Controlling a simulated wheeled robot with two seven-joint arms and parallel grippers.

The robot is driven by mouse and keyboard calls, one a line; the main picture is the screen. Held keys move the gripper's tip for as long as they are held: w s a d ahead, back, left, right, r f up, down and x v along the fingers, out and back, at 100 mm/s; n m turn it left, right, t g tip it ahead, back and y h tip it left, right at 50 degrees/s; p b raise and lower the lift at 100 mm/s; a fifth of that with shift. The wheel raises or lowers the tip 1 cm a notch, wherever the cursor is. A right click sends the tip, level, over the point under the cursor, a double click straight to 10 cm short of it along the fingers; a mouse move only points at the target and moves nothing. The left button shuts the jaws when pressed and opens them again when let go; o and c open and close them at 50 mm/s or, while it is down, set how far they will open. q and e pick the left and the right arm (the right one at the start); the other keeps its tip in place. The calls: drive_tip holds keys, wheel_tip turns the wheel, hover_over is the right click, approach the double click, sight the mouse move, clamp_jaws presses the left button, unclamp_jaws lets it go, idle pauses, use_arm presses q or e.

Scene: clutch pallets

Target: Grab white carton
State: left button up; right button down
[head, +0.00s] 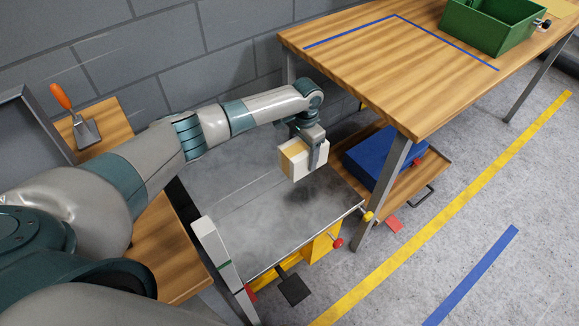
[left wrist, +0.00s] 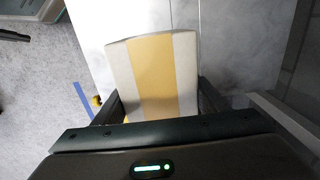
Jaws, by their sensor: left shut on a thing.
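The white carton (head: 298,164) with a tan band hangs below my left gripper (head: 316,148) in the head view. My left gripper is shut on it, with a finger on its near side. In the left wrist view the carton (left wrist: 153,75) sits between the two dark fingers, its white face split by a wide tan stripe. The carton appears to be held above the grey metal platform (head: 235,220); a dark shadow lies below it. My right gripper is not in either view.
A wooden table (head: 400,60) with a blue tape outline and a green bin (head: 490,28) stands at the upper right. A blue box (head: 375,158) sits on its lower shelf. A grey wall is behind.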

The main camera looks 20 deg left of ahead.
use_arm(q)
drive_tip(key=shift+w+d+r, duration=0.6)
drive_tip(key=shift+w+d, duration=0.15)
drive_tip(key=shift+w, duration=0.05)
